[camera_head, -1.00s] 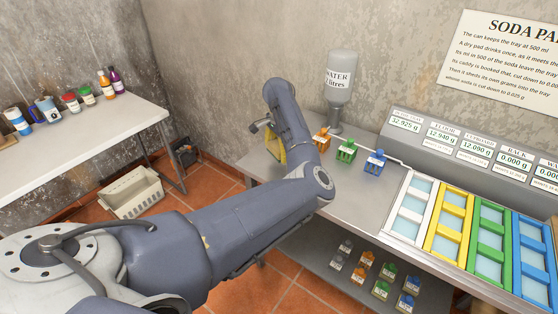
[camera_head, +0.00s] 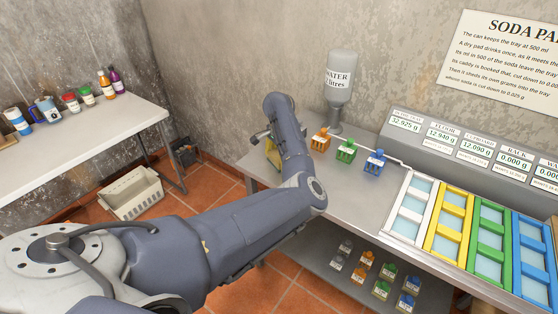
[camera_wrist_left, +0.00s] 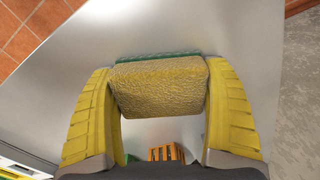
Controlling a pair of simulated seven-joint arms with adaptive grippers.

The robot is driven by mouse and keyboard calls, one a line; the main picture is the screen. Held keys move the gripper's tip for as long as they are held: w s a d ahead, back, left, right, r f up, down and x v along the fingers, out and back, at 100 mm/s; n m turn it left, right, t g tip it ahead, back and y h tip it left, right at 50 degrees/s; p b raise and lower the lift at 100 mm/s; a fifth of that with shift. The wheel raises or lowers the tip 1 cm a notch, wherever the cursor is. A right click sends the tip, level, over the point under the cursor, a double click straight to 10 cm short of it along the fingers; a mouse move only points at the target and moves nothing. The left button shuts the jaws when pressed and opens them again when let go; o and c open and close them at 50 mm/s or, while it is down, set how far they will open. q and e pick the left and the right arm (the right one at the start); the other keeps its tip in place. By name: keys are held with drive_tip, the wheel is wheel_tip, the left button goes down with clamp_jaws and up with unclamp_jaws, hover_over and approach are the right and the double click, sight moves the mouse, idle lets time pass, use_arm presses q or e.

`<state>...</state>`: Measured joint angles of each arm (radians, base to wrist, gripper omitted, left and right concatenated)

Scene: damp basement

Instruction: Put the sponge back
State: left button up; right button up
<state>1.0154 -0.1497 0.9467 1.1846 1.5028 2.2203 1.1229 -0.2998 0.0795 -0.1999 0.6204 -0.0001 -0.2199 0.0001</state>
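The sponge (camera_wrist_left: 158,88) is a yellow block with a green layer along its far edge in the left wrist view. It sits between the two yellow finger pads of my left gripper (camera_wrist_left: 160,95), touching both, so the gripper looks shut on it. In the head view the left gripper (camera_head: 272,150) is over the left end of the steel bench (camera_head: 350,200), mostly behind my own wrist, and the sponge cannot be made out there. Whether the sponge touches the bench is unclear. My right gripper is not in view.
Orange (camera_head: 321,140), green (camera_head: 346,151) and blue (camera_head: 374,162) caddies stand right of the gripper, before a water bottle (camera_head: 341,85). Coloured trays (camera_head: 448,222) line the bench's right. A side table (camera_head: 80,140) and crate (camera_head: 131,193) are left.

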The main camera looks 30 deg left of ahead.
use_arm(q)
drive_tip(key=o, duration=0.3)
wheel_tip(320, 180, up, 12)
drive_tip(key=shift+r, duration=0.15)
idle(0.5)
idle(1.5)
